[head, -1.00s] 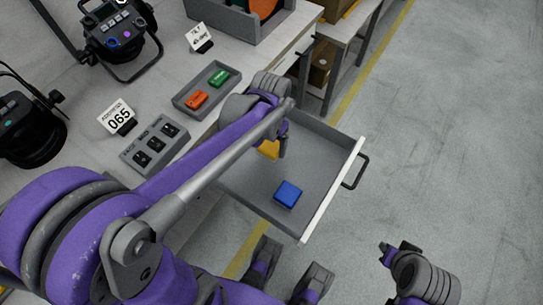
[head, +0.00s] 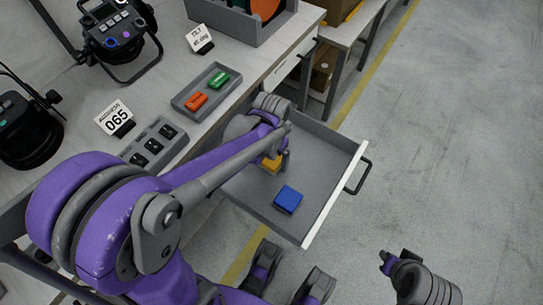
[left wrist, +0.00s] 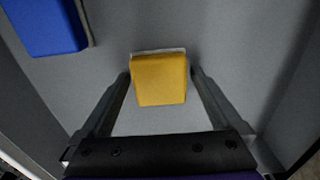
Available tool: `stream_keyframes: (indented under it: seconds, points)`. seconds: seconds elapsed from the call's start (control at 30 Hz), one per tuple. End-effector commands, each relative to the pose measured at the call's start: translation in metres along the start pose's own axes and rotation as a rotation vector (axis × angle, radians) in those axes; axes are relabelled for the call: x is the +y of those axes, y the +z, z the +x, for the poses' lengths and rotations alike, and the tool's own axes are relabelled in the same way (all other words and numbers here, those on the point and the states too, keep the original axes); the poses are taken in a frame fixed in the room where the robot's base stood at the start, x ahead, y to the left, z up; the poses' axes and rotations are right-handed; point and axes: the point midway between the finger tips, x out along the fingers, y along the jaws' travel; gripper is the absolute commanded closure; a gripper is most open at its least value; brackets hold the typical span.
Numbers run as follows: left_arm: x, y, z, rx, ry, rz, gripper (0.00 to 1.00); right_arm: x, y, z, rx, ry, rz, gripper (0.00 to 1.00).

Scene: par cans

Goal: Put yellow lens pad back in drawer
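The yellow lens pad (head: 270,164) is inside the open drawer (head: 322,204), towards its cabinet side, partly hidden by my left wrist. In the left wrist view the yellow pad (left wrist: 160,80) sits between the two fingertips of my left gripper (left wrist: 160,76), which lie close against both its sides. My left gripper (head: 279,158) reaches down into the drawer and appears shut on the pad. The pad is low, near the drawer floor; its exact contact with the floor cannot be told. My right gripper (head: 395,261) hangs empty over the floor at lower right; its finger opening is unclear.
A blue pad (head: 288,199) lies in the drawer, also in the left wrist view (left wrist: 45,25). The bench holds a grey tray (head: 188,109) with orange and green items, a grey block with dark slots (head: 155,147), a sign (head: 115,117) and lamps. The floor at right is clear.

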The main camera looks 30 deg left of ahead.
Motion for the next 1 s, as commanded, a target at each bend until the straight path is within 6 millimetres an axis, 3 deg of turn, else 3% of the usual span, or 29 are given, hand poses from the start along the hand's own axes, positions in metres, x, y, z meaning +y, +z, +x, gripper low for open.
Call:
stream_keyframes:
  seconds: [0.23, 0.37, 0.8, 1.0]
  points:
    - [0.0, 0.0, -0.002, 0.0, 0.0, 0.0, 0.0, 0.0, -0.001, -0.001, 0.0, 0.0, 0.0, 0.73]
    - [0.0, 0.0, -0.014, 0.0, 0.0, 0.0, 0.0, 0.0, -0.003, -0.006, 0.002, 0.0, 0.0, 0.73]
    - [0.0, 0.0, -0.102, 0.0, 0.0, 0.0, 0.0, 0.0, -0.013, -0.031, 0.012, 0.0, 0.0, 0.73]
    - [0.0, 0.001, -0.122, 0.002, 0.0, 0.0, 0.0, 0.0, -0.015, -0.035, 0.013, 0.0, 0.0, 0.73]
